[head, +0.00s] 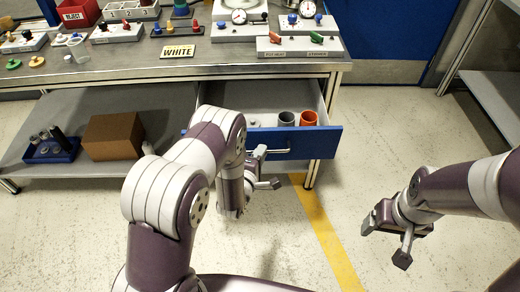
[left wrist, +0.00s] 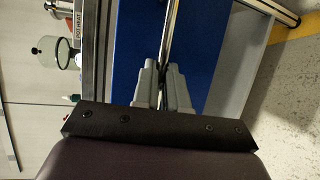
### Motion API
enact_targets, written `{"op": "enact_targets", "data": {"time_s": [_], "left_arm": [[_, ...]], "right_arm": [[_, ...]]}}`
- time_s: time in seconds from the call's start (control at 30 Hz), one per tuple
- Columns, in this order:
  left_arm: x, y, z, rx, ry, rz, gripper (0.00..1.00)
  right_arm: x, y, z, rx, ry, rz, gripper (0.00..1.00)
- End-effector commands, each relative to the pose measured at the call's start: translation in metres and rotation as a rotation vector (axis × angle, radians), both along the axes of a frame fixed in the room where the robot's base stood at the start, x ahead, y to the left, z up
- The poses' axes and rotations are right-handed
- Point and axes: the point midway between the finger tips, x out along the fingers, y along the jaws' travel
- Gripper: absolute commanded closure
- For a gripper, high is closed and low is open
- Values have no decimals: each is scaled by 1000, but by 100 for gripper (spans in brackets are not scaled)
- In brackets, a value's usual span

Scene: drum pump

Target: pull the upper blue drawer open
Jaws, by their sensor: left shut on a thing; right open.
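The upper blue drawer (head: 318,142) sits under the right part of the workbench and stands pulled out, with its inside showing. It holds a grey cup (head: 286,118) and an orange cup (head: 309,118). My left gripper (head: 268,168) is at the drawer's front, shut on its metal bar handle (head: 282,151). In the left wrist view the fingers (left wrist: 164,85) close around the handle (left wrist: 172,35) in front of the blue drawer face (left wrist: 135,50). My left arm hides the drawer's left part. My right gripper (head: 392,232) is open and empty over the floor at the right.
The workbench top (head: 225,66) carries a WHITE sign (head: 178,51), gauges, knobs and a red bin (head: 78,12). A lower shelf (head: 85,178) holds a cardboard box (head: 112,137) and a blue tray (head: 52,150). The floor around the yellow stripe (head: 325,230) is clear.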

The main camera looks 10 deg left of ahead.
Motion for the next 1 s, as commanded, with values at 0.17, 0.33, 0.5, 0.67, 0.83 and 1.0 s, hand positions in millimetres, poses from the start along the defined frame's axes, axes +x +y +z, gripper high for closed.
{"op": "enact_targets", "data": {"time_s": [0.17,0.33,0.5,0.67,0.83,1.0], "left_arm": [[-2,0,0,0,0,1,100],[-2,-1,0,0,0,1,100],[-2,0,0,0,0,1,78],[-2,-1,0,0,-1,0,62],[-3,0,0,0,-1,0,62],[-26,2,6,0,2,1,62]], "right_arm": [[0,0,1,0,0,0,20],[0,0,0,0,0,0,20],[0,0,0,0,0,0,20],[0,0,0,0,0,0,20],[0,0,1,0,0,0,20],[0,0,5,0,0,0,20]]}}
